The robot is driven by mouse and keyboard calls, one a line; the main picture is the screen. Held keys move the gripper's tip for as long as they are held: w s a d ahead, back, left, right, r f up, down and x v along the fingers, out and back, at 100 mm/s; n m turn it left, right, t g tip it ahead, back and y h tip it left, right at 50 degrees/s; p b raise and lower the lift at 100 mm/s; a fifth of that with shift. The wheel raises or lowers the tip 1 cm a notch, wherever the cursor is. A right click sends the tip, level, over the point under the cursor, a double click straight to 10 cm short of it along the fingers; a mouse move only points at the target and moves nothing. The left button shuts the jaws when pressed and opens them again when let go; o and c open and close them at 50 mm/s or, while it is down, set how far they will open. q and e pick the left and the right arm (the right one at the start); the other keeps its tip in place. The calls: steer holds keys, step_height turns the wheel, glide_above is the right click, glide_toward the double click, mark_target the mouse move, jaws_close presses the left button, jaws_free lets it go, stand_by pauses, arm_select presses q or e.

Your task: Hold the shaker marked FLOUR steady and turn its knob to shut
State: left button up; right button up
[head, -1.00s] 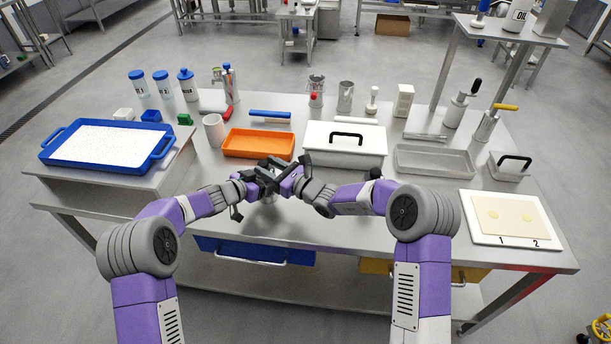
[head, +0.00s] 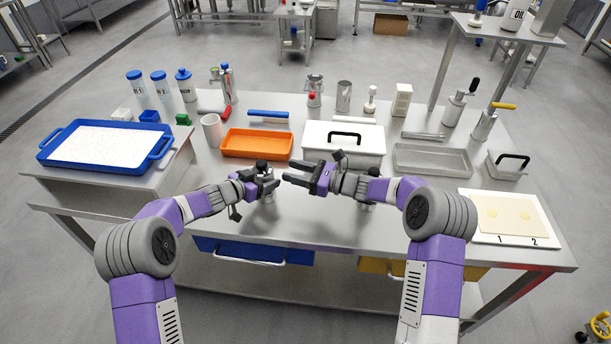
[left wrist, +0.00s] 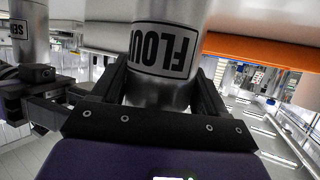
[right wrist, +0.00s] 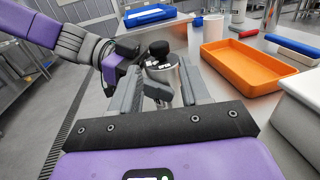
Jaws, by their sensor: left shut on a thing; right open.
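The metal shaker marked FLOUR (left wrist: 168,45) is between the fingers of my left gripper (head: 270,181). Its label appears upside down in the left wrist view. In the right wrist view the shaker (right wrist: 163,75) stands about upright with a black knob (right wrist: 158,48) on top. Small markings beside the knob are too small to read. My right gripper (head: 290,172) is open and empty, just right of the shaker and apart from it. In the right wrist view the shaker and knob show beyond its open fingers.
Another metal shaker (left wrist: 28,45), its label partly hidden, shows in the left wrist view. Behind the grippers are an orange tray (head: 232,144), a white lidded box (head: 318,157) and a white mug (head: 212,130). The table front between the arms is fairly clear.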

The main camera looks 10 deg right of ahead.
mark_target(267, 166)
steer(key=shift+s+a+m+t+h, duration=0.6)
steer(key=shift+s+m+t+h, duration=1.9)
steer(key=shift+s+t, duration=0.4)
steer(key=x, duration=1.1)
steer(key=shift+w+a+f, duration=0.2)
steer(key=shift+f, duration=0.05)
steer(key=shift+w, duration=0.25)
steer(key=shift+d+r+n+g+y, duration=0.1)
steer(key=shift+n+g+y, duration=0.9)
steer(key=shift+n, duration=0.1)
steer(key=n+g+y, duration=0.2)
steer(key=g, duration=0.1)
steer(key=shift+w+n, duration=0.1)
steer(key=shift+n, duration=0.2)
steer(key=v, duration=1.2)
steer(key=shift+d, duration=0.2)
steer(key=shift+w, duration=0.15)
steer(key=shift+a, duration=0.15)
